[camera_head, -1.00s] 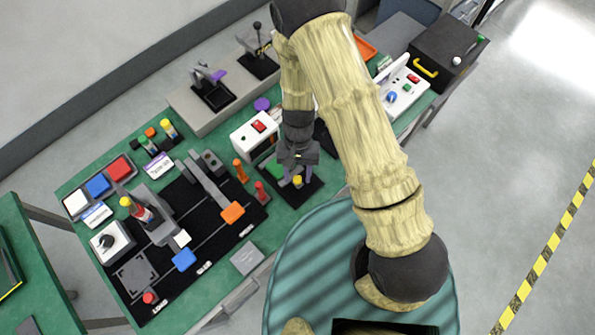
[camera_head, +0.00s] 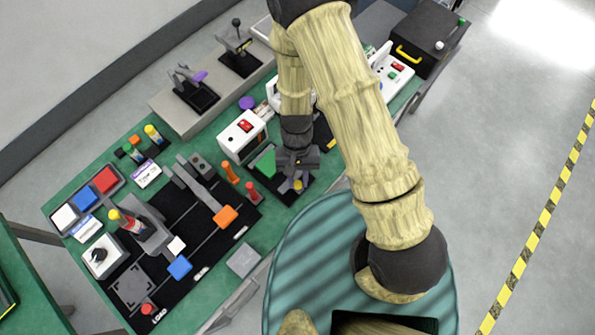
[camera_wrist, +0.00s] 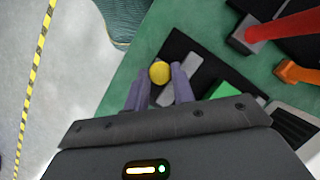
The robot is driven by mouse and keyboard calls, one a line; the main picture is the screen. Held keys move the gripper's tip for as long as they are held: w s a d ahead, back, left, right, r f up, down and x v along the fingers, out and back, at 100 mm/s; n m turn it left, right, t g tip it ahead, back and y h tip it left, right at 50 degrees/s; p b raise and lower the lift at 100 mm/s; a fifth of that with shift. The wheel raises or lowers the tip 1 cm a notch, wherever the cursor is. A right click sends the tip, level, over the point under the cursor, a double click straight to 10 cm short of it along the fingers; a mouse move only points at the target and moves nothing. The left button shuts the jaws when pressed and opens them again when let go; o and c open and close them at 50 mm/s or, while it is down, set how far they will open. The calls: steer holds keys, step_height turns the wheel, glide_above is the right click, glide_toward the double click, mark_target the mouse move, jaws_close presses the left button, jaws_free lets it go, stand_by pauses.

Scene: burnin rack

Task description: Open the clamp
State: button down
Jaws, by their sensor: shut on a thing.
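The clamp's yellow round knob (camera_wrist: 159,72) sits between the purple-grey fingers of my gripper (camera_wrist: 159,90) in the wrist view. My gripper (camera_head: 297,178) is shut on it, and the knob (camera_head: 297,185) shows just below the fingers in the head view. The clamp stands on a black plate (camera_wrist: 178,48) with grey metal parts beside the knob. A green block (camera_wrist: 222,91) lies on the same plate. My gripper hides much of the clamp's body, so its lever angle is unclear.
A purple-handled device (camera_head: 195,88) stands on the grey shelf. Open floor lies to the right.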

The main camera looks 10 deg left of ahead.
steer(key=shift+s+d, duration=0.1)
steer(key=shift+d, duration=0.05)
steer(key=c, duration=1.2)
jaws_free()
steer(key=shift+o, duration=0.2)
steer(key=shift+r, duration=0.1)
steer(key=shift+w+r, duration=0.35)
steer(key=shift+r, duration=0.2)
steer(key=b+v, duration=0.1)
steer(key=v, duration=1.5)
